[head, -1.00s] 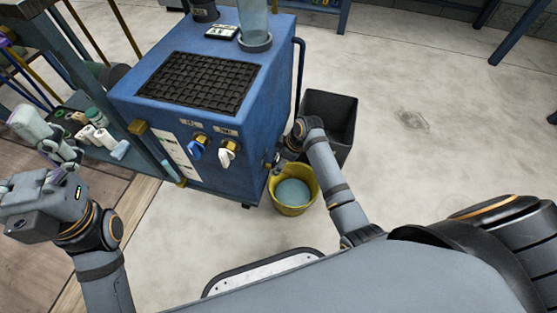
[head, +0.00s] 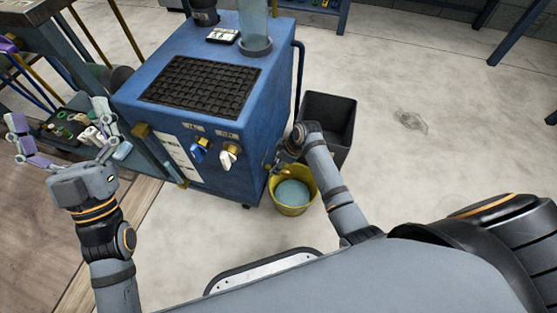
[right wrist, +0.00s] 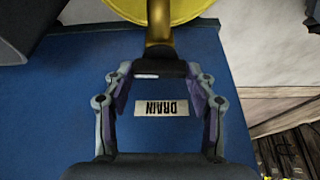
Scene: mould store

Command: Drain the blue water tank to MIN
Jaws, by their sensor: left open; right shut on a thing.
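The blue water tank (head: 225,165) stands on the floor with a black grate, a clear cylinder on top, and a blue and a white knob on its front. My right gripper (head: 276,166) is at the tank's lower right side. In the right wrist view, its fingers (right wrist: 160,75) are shut on a dark drain valve handle (right wrist: 160,68), beside a "DRAIN" label (right wrist: 162,108) and a brass pipe (right wrist: 159,32). A yellow bucket (head: 292,209) with pale blue water stands below the gripper. My left gripper (head: 58,115) is open and empty at the left. The tank's water level is not readable.
A black bin (head: 345,125) stands behind the bucket at the tank's right. A shelf (head: 62,140) with bottles and small items is at the left, near my left gripper. The concrete floor (head: 450,120) at the right is clear.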

